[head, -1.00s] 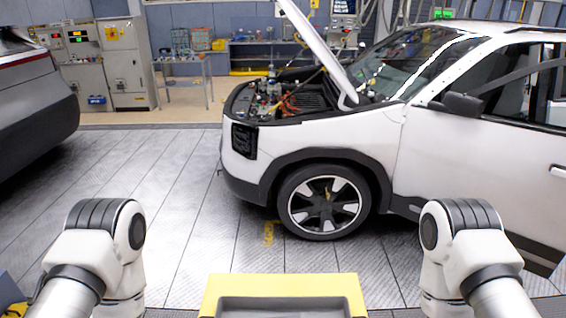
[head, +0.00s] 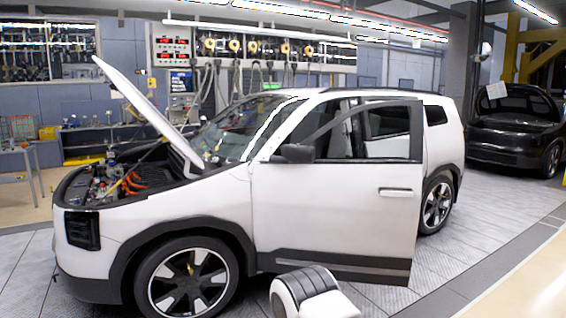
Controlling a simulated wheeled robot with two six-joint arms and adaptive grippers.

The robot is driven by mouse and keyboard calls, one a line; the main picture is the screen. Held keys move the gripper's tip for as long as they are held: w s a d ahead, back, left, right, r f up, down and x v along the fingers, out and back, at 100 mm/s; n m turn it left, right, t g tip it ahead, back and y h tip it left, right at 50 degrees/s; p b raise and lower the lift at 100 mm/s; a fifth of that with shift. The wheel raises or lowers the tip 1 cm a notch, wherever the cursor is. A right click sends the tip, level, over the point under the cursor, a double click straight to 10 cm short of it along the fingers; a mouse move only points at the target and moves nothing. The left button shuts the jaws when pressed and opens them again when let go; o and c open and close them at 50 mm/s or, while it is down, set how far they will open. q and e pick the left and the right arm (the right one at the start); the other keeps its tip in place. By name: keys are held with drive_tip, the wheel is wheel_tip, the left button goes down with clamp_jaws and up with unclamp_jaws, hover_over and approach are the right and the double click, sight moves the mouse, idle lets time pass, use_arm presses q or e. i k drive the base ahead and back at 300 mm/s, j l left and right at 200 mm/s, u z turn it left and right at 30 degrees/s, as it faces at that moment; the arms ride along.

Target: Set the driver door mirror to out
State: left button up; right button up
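The driver door mirror (head: 298,153) is a small black housing at the front lower corner of the door window. From this angle I cannot tell whether it is folded or out. The white driver door (head: 335,205) is on the side facing me and appears swung open, its rear edge standing off the body. The white car (head: 190,212) stands with its nose to the left and its hood (head: 150,112) raised. Neither gripper is in view. Only a white and black link of one of my arms shows at the bottom, below the door.
The engine bay (head: 125,182) is open, with orange cables. A wall panel with hoses and reels (head: 255,50) stands behind the car. A workbench (head: 20,165) is at the far left, and a dark car (head: 515,130) is at the back right. The floor (head: 440,265) right of the door is clear.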

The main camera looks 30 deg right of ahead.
sight(297, 154)
drive_tip(key=k+l, duration=0.1)
drive_tip(key=l, duration=0.35)
drive_tip(key=k+l, duration=0.1)
drive_tip(key=l, duration=0.35)
drive_tip(key=k+l, duration=0.1)
drive_tip(key=l, duration=0.3)
drive_tip(key=k+l+z, duration=0.1)
drive_tip(key=l, duration=0.35)
drive_tip(key=i+l, duration=0.2)
drive_tip(key=l, duration=0.25)
drive_tip(key=i+l+z, duration=0.1)
drive_tip(key=l, duration=0.3)
drive_tip(key=i+l, duration=0.35)
drive_tip(key=i+l+z, duration=0.15)
drive_tip(key=l, duration=0.35)
drive_tip(key=i+j, duration=0.1)
drive_tip(key=i, duration=0.45)
drive_tip(key=i+z, duration=0.15)
drive_tip(key=i, duration=0.35)
drive_tip(key=i+j, duration=0.2)
drive_tip(key=i, duration=0.35)
drive_tip(key=i+j+z, duration=0.1)
drive_tip(key=i, duration=0.4)
